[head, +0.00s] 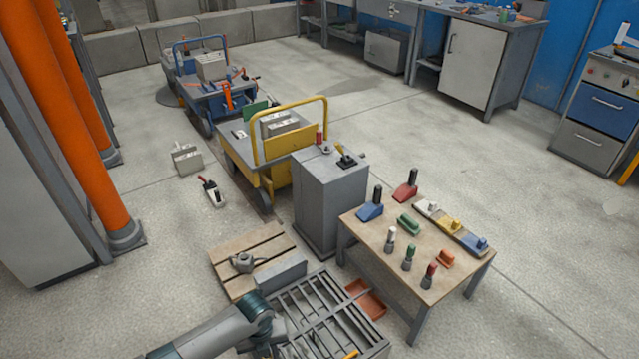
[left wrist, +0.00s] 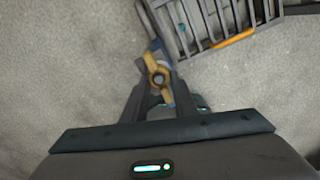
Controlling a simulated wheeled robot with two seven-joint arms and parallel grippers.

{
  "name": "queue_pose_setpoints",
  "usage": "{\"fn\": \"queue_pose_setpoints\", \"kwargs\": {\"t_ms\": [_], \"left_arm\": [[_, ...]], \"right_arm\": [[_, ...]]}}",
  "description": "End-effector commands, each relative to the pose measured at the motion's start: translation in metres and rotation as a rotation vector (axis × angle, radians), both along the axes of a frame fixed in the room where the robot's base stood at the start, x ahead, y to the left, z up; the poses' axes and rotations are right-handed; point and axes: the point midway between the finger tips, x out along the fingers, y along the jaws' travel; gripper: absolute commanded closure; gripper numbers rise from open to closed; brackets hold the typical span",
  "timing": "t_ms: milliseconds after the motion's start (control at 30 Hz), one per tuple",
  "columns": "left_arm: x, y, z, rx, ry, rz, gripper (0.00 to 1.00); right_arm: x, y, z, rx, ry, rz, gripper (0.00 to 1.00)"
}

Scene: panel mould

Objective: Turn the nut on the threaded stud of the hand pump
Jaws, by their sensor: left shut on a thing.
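In the left wrist view, a yellow nut-like piece (left wrist: 159,76) with a round grey stud end (left wrist: 158,79) in its middle sits between the tips of my left gripper (left wrist: 157,90). The two dark fingers are shut on it. A grey and blue body (left wrist: 152,45), perhaps the hand pump, runs up behind it beside the slatted panel mould and is partly hidden. In the head view my left arm comes in from the bottom left and ends at the left side of the mould (head: 325,305); its fingertips are hidden there. My right gripper is in neither view.
The mould has an orange handle (left wrist: 232,39). A wooden pallet (head: 228,285) with a grey casting (head: 243,262) lies behind it. A table (head: 372,245) with several tools stands to the right, a grey cabinet (head: 325,215) behind.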

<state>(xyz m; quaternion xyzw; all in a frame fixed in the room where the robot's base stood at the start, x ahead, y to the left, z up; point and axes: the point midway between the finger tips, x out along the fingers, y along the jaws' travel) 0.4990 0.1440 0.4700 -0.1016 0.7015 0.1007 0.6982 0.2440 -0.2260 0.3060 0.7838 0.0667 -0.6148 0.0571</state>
Motion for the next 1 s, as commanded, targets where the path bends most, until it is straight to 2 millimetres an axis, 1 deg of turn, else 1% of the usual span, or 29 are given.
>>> {"fn": "queue_pose_setpoints", "kwargs": {"t_ms": [33,267,367,500,600,900,1000], "left_arm": [[0.0046,0.0036,0.0011,0.006,-0.010,-0.002,1.00],[0.0066,0.0051,0.0020,0.008,-0.013,-0.017,1.00],[0.0081,0.0072,0.0027,0.011,-0.017,-0.084,1.00],[0.0096,0.0086,0.0029,0.012,-0.020,-0.220,1.00],[0.0092,0.0092,0.0026,0.010,-0.018,-0.282,1.00],[0.0097,0.0098,0.0029,0.009,-0.019,-0.298,1.00],[0.0105,0.0108,0.0029,0.011,-0.020,-0.333,1.00]], "right_arm": [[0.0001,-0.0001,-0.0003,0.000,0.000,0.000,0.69],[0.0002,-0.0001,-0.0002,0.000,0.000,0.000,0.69],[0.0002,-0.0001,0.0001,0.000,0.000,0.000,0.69],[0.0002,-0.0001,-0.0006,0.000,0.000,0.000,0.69],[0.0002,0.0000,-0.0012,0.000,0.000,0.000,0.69],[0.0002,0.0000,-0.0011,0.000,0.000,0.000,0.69],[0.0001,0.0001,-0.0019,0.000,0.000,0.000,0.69]]}}
